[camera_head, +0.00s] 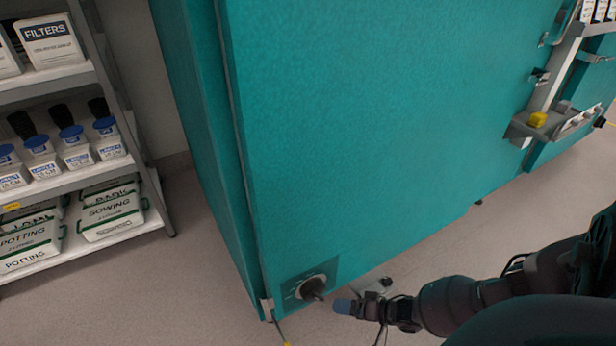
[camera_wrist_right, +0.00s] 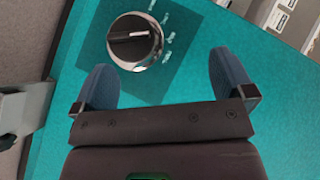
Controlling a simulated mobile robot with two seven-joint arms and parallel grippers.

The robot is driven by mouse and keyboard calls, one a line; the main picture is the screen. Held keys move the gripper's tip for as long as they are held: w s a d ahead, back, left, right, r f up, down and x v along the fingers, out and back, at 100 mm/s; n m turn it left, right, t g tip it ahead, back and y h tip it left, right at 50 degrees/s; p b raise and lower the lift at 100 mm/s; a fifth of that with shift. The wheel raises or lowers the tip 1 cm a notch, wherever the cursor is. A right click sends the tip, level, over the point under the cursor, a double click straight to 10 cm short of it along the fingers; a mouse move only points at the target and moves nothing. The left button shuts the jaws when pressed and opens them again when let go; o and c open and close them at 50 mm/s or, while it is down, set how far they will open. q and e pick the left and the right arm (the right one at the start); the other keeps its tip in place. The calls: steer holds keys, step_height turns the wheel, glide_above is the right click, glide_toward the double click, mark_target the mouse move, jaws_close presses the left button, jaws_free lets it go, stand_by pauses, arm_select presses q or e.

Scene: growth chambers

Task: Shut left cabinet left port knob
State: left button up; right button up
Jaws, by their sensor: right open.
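The port knob (camera_head: 312,287) sits low on the teal cabinet (camera_head: 360,120), near its bottom left corner, on a darker plate. In the right wrist view the knob (camera_wrist_right: 135,41) is round and silver with a black grip bar, with small markings beside it. My right gripper (camera_head: 345,305) is just right of the knob in the head view. In the wrist view its two blue fingertips (camera_wrist_right: 163,80) are spread wide, with the knob ahead between and beyond them; I see no contact. My left gripper is not in view.
A shelf rack (camera_head: 75,165) with filter boxes, blue-capped bottles and potting bins stands at the left. A small tray (camera_head: 522,130) with a yellow item is fixed at the right. Bare floor (camera_head: 190,280) lies in front of the cabinet. A cable hangs at its lower corner.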

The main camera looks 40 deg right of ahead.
steer(key=m+b, duration=0.1)
steer(key=b, duration=0.1)
glide_toward(321, 298)
steer(key=b+x, duration=0.2)
steer(key=x, duration=0.6)
steer(key=shift+w+a+f+b, duration=0.1)
steer(key=shift+w+f+b, duration=0.05)
steer(key=shift+b, duration=0.25)
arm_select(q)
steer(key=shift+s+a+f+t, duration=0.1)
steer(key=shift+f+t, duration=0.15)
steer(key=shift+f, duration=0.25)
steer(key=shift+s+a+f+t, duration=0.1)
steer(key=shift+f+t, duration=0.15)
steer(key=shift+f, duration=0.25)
arm_select(e)
steer(key=shift+x, duration=0.9)
steer(key=shift+w, duration=0.1)
steer(key=shift+c, duration=0.5)
steer(key=c, duration=0.6)
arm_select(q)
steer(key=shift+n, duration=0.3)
